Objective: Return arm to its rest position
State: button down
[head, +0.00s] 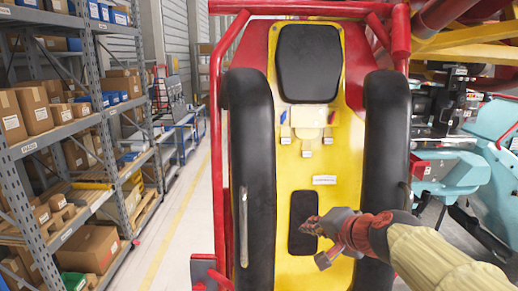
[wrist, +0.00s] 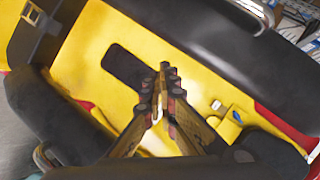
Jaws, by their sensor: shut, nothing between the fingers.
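My arm (head: 425,258) reaches in from the lower right in the head view. My gripper (head: 312,228) is at its end, in front of the yellow seat back (head: 325,200) of the coaster car, near the lower black pad (head: 303,222). In the wrist view my gripper (wrist: 163,85) has its two fingers together at the tips with nothing between them. The yellow seat (wrist: 80,65) and a black pad (wrist: 124,68) show behind the fingers. I cannot tell the exact gap between the fingertips and the seat.
Black padded restraints (head: 250,170) flank the seat, inside a red tubular frame (head: 217,150). Shelves with cardboard boxes (head: 88,248) stand at left. A clear floor aisle (head: 180,215) with a yellow line runs between. Teal machinery (head: 455,175) crowds the right side.

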jog(key=s+d+f+n+g+h+b, duration=0.1)
jog(key=s+d+f+n+b, duration=0.1)
jog(key=s+f+b, duration=0.5)
jog(key=s+d+f+n+g+h+b, duration=0.1)
jog(key=s+f+b, duration=0.7)
jog(key=f, duration=0.9)
jog(key=s+d+f+n+g+h+b, duration=0.1)
jog(key=s+d+f+n+g+b, duration=0.2)
jog(key=s+f+n+b, duration=0.2)
jog(key=s+f+b, duration=0.3)
jog(key=s+f, duration=0.3)
jog(key=f, duration=0.1)
jog(key=shift+n+h, duration=0.3)
jog(key=shift+h, duration=0.1)
